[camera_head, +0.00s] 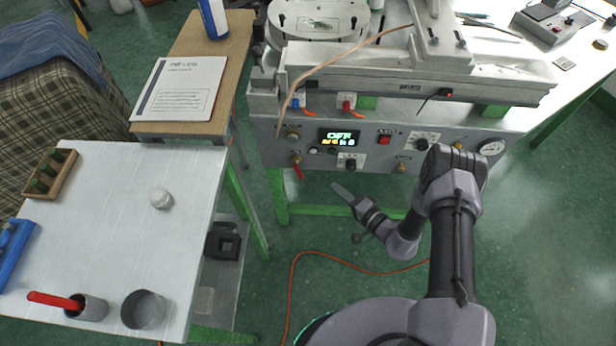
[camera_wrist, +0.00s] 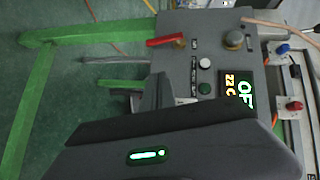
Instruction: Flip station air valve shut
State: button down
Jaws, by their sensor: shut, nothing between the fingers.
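The air valve is a small brass fitting with a red lever (camera_head: 298,171), low on the left of the grey station front panel. In the head view the lever hangs downward, tilted slightly right. The lever also shows in the wrist view (camera_wrist: 165,40), where the picture is turned and it points left from its brass body. My gripper (camera_head: 342,190) is shut and empty, below the panel and to the right of the lever, apart from it. In the wrist view my gripper's dark body covers much of the lower middle.
The panel carries a lit display (camera_head: 339,137), a red switch (camera_head: 384,139), knobs and a gauge (camera_head: 491,147). Red and blue hose fittings sit above. A green table leg (camera_head: 278,196) stands below the valve. A white side table (camera_head: 110,220) is at left; an orange cable (camera_head: 340,258) crosses the floor.

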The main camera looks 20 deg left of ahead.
aim_at(299, 170)
jog(key=w+a+f+b, duration=0.2)
jog(key=a+b, duration=0.2)
jog(key=a, duration=0.5)
jog(key=shift+w+a+f, duration=0.15)
jog(key=shift+w+a, duration=0.2)
jog(key=shift+s, duration=0.1)
